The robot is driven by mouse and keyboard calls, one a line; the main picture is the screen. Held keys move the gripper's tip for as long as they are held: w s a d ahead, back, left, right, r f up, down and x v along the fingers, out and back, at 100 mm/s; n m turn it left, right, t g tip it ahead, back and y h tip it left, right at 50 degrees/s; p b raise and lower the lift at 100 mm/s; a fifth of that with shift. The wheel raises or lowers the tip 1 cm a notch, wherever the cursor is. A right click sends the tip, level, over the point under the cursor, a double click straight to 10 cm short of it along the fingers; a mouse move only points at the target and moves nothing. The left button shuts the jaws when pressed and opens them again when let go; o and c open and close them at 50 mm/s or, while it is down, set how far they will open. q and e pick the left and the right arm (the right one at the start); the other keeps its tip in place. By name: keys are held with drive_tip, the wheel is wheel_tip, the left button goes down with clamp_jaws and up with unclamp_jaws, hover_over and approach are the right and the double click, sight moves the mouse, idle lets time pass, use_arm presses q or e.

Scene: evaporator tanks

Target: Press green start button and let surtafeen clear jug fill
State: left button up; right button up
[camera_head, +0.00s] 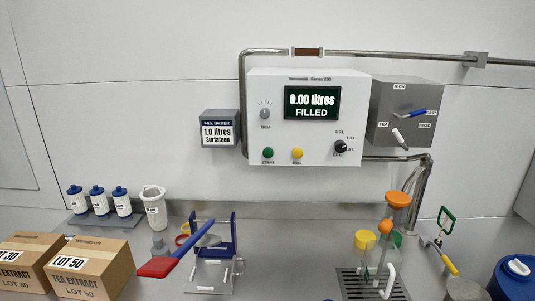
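The green start button (268,153) is on the lower left of the white control panel (262,110), beside a yellow button (297,153). The panel's display (312,103) reads "0.00 litres FILLED". A fill order sign (219,129) left of the panel reads "1.0 litres" with a product name like Surfateen. What looks like a clear jug with a white handle (390,280) stands on a dark drip grate (352,286) below an orange nozzle (398,199); its see-through outline is hard to make out. Neither of my grippers is in view.
A grey valve box (380,112) right of the panel has a blue and a white lever. Cartons (85,270), white bottles (100,203), a white jug (154,210), a blue-framed stand (210,275) with a red-ended lever, and a blue container (512,280) crowd the steel counter.

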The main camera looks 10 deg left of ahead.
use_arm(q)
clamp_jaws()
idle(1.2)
